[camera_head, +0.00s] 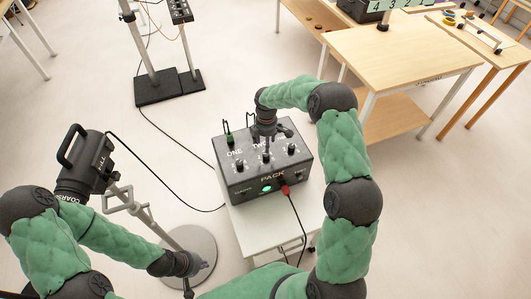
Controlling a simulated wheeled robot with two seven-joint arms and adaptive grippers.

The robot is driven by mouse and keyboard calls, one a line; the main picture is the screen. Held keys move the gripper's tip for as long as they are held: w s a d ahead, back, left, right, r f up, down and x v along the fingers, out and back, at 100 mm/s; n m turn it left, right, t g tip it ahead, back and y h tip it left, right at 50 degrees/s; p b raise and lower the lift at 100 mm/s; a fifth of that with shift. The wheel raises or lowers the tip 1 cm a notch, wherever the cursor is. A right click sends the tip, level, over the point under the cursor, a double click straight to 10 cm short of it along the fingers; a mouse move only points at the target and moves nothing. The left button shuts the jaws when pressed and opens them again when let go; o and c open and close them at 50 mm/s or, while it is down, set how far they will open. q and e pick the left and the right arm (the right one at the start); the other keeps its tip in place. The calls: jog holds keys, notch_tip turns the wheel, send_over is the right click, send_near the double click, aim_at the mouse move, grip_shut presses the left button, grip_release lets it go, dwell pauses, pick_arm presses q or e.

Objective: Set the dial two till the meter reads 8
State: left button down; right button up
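The dark pack box (236,189) stands on a small white table, with dials under labels ONE, TWO and a third partly covered. Dial two (266,157) is the middle knob. My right gripper (267,145) points down over the box just above dial two; whether it touches the knob, and its finger opening, cannot be told. My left gripper (201,266) is low, left of the small table, over the round grey stand base and away from the box. Its fingers are too small to read. I cannot make out a meter reading.
A black lamp-like device (84,165) on a stand is at left. Another stand (170,86) is at the back. Wooden tables (400,62) are at upper right.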

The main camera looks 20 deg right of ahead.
aim_at(266, 154)
notch_tip(266, 154, down, 8)
jog(key=shift+f+b, duration=0.2)
jog(key=shift+b, duration=0.5)
jog(key=shift+c, duration=0.3)
grip_shut()
